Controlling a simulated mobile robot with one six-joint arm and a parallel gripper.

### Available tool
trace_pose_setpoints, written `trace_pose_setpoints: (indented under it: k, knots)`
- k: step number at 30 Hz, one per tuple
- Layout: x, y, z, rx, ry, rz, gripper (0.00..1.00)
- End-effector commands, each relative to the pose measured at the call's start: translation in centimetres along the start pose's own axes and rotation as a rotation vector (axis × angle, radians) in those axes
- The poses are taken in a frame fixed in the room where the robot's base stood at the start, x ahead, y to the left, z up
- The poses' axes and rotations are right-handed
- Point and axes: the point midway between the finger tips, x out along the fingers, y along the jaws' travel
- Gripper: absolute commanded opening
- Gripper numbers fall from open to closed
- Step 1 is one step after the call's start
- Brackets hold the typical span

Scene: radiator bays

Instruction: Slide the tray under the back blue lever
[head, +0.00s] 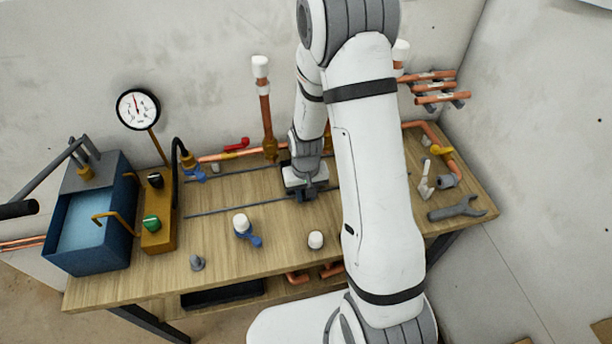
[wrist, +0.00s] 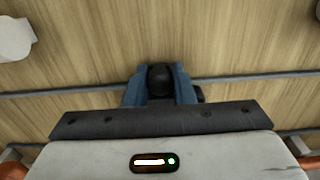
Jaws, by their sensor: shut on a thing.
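The back blue lever (head: 195,174) is on a brass valve at the left end of the copper pipe, at the back of the bench. My gripper (head: 306,194) is low over the bench, to the right of that lever, by the grey rails (head: 215,208). In the wrist view its blue-grey fingers (wrist: 160,88) are shut on a round black knob (wrist: 160,78). I cannot make out the tray itself; my gripper and arm hide what is under and behind them.
A second blue lever with a white cap (head: 242,225) stands in front of the rails. A white-capped piece (head: 316,240), a grey fitting (head: 197,262) and a wrench (head: 458,209) are on the bench. A blue tank (head: 100,236) and a brass block (head: 158,236) stand left.

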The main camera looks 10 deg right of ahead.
Motion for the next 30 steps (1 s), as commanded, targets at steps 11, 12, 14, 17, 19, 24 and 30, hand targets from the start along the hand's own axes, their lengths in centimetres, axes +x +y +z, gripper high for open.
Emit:
trace_pose_setpoints:
  k: [11,12,14,17,19,24,30]
  knots:
    - [0.0,-2.4,0.0,-0.002,0.001,0.000,0.06]
    - [0.0,-2.6,0.0,-0.002,0.002,0.000,0.06]
    - [0.0,-3.0,-0.1,-0.002,0.002,0.000,0.06]
    - [0.0,-3.6,-0.1,-0.002,0.002,0.000,0.06]
    - [0.0,-4.0,-0.1,-0.002,0.002,0.000,0.06]
    - [0.0,-5.0,0.0,-0.002,0.001,0.000,0.06]
    - [0.0,-6.2,0.0,-0.002,0.001,0.000,0.06]
